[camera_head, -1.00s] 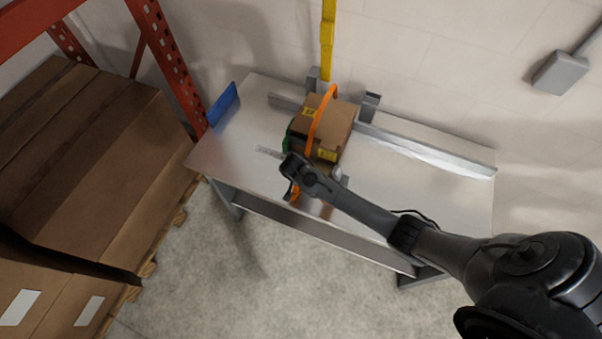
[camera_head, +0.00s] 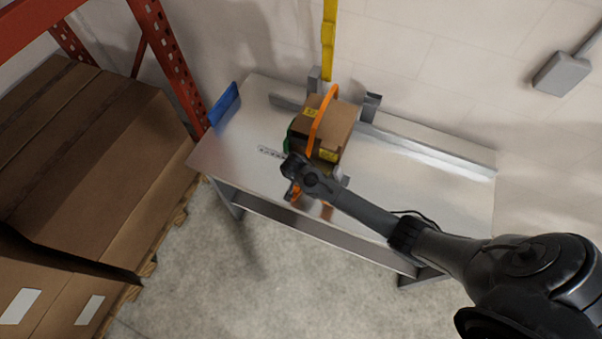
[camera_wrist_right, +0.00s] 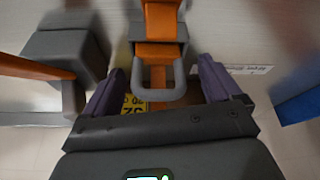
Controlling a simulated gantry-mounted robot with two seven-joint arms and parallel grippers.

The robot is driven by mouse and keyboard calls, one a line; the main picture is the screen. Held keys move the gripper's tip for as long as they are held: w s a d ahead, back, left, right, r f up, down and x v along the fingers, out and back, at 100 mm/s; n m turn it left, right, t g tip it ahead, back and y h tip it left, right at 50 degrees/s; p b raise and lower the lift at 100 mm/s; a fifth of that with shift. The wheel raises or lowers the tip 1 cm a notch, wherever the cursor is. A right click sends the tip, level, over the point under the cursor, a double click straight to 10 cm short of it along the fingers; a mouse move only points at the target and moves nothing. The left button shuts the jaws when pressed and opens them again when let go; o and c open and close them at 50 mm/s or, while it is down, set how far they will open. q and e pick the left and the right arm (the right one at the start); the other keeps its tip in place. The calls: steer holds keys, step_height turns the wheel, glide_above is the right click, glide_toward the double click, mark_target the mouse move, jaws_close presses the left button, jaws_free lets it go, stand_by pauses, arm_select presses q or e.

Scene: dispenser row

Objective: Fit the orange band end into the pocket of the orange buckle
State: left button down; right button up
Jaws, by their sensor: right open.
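The orange band (camera_head: 322,115) loops over a brown carton (camera_head: 340,118) on the metal table. In the right wrist view an orange strap piece (camera_wrist_right: 160,20) runs down into a grey U-shaped loop (camera_wrist_right: 160,98), which sits between the fingers of my right gripper (camera_wrist_right: 162,72). The fingers are open, with a visible gap on each side of the loop. Another orange strip (camera_wrist_right: 35,66) meets a grey block at left. Which orange piece is the band end and which the buckle, I cannot tell; the pocket is not clear. In the head view my right wrist hides the carton's front lower area. My left gripper is out of view.
The metal table (camera_head: 420,185) is clear to the right of the carton. A metal rail (camera_head: 430,148) runs along its back. A blue plate (camera_head: 224,104) stands at the left edge. A yellow strap (camera_head: 328,40) hangs behind. Stacked cartons (camera_head: 110,170) stand left of the table.

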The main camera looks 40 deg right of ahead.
steer(key=v, duration=1)
steer(key=shift+a+r+p, duration=0.15)
steer(key=shift+r+p, duration=0.2)
steer(key=shift+p, duration=0.05)
steer(key=shift+s, duration=0.15)
